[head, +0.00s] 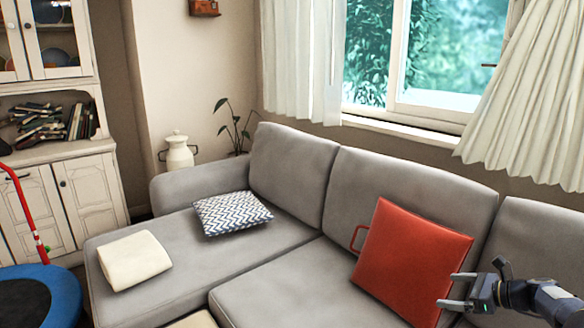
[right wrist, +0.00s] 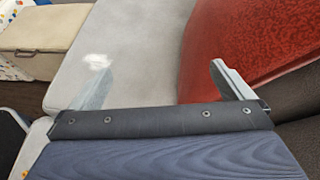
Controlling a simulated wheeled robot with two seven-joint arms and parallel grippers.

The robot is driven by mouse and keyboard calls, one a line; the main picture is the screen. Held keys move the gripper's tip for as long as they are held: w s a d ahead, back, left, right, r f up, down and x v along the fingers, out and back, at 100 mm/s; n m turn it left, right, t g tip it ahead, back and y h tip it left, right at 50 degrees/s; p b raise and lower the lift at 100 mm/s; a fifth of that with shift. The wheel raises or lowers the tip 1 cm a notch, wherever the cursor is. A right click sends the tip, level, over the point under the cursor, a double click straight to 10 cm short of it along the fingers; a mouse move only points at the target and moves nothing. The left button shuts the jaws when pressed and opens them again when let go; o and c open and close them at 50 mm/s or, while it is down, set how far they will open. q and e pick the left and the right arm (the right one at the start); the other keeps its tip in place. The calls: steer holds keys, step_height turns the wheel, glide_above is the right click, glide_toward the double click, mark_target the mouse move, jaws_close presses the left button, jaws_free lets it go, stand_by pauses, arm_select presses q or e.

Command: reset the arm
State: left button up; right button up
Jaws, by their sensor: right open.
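My right gripper (head: 458,290) comes in from the right edge in the head view. Its two fingers are spread apart with nothing between them, in front of the lower right part of a red cushion (head: 415,255). In the right wrist view the open fingers of my right gripper (right wrist: 158,82) point over the grey sofa seat (right wrist: 140,40). The red cushion (right wrist: 260,45) lies close beyond the right finger; I cannot tell whether they touch. My left gripper is not in view.
A grey sofa (head: 285,285) fills the middle and right. A zigzag-patterned cushion (head: 232,213) and a folded cream cloth (head: 134,260) lie on its left part. A blue-rimmed trampoline (head: 62,290) stands at lower left, by a white cabinet (head: 85,195). A window (head: 430,60) is behind.

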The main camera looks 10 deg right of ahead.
steer(key=s+a+r+n+g, duration=0.2)
steer(key=s+a+r+n, duration=0.25)
steer(key=a, duration=0.35)
steer(key=s+a+r+n+g+h, duration=0.1)
steer(key=s+a+r+n, duration=0.3)
steer(key=a, duration=0.5)
steer(key=s+a+r+n+g, duration=0.2)
steer(key=s+a+r+n, duration=0.1)
steer(key=a+r+n, duration=0.4)
steer(key=s+a+f+n+h, duration=0.1)
steer(key=s+a+f+n, duration=0.4)
steer(key=s, duration=0.4)
steer(key=s+a+f+n+h, duration=0.1)
steer(key=s+a+f+n, duration=0.1)
steer(key=s+a+n, duration=0.55)
step_height(320, 180, up, 20)
steer(key=s+d+m+p, duration=0.1)
steer(key=p, duration=2)
steer(key=shift+s+h, duration=0.3)
steer(key=shift+s, duration=0.1)
steer(key=shift+d, duration=0.1)
